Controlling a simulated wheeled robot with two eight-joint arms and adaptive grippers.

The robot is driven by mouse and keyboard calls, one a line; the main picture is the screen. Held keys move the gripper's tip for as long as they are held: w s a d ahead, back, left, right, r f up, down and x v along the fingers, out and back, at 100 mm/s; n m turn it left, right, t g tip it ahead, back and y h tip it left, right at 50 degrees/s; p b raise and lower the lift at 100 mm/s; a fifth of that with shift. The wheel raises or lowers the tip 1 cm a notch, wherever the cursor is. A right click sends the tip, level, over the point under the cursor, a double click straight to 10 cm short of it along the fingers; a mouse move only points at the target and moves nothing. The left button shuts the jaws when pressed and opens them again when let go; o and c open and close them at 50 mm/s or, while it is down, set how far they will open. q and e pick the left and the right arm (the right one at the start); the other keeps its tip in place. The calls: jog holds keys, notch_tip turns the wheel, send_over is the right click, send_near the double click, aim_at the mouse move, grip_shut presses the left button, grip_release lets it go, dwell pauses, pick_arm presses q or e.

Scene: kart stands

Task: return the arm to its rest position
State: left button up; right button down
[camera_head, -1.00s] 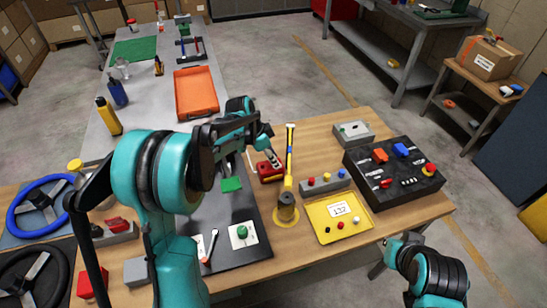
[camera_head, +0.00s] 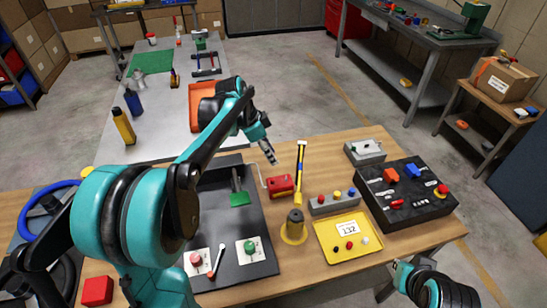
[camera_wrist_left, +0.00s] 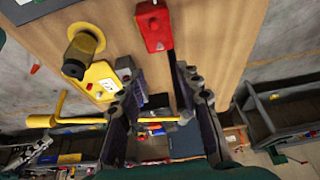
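My left arm comes in from the left in the head view and reaches over the wooden table. Its gripper (camera_head: 268,153) is in the air above the table, behind the red block with a bent rod (camera_head: 281,185). The red block also shows at the top of that view (camera_wrist_left: 154,24).
A yellow-striped upright lever (camera_head: 299,172) stands close right of the left gripper. The yellow tray (camera_head: 340,257), the black control box (camera_head: 430,212) and the black panel (camera_head: 231,264) occupy the table. An orange tray (camera_head: 200,92) lies on the grey table behind my left arm.

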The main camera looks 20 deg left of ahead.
dwell(0.4)
pick_arm(q)
jog(key=s+d+f+n+t+y, duration=0.1)
jog(key=s+n, duration=0.4)
jog(key=s, duration=0.6)
jog(key=s+d+f+n+t+y, duration=0.1)
jog(key=s+d+n+t+y, duration=0.1)
jog(key=s+n, duration=0.4)
jog(key=s+d+t, duration=0.1)
jog(key=s, duration=0.4)
jog(key=shift+s+d+f+t+y, duration=0.3)
jog(key=shift+d+f+y, duration=0.1)
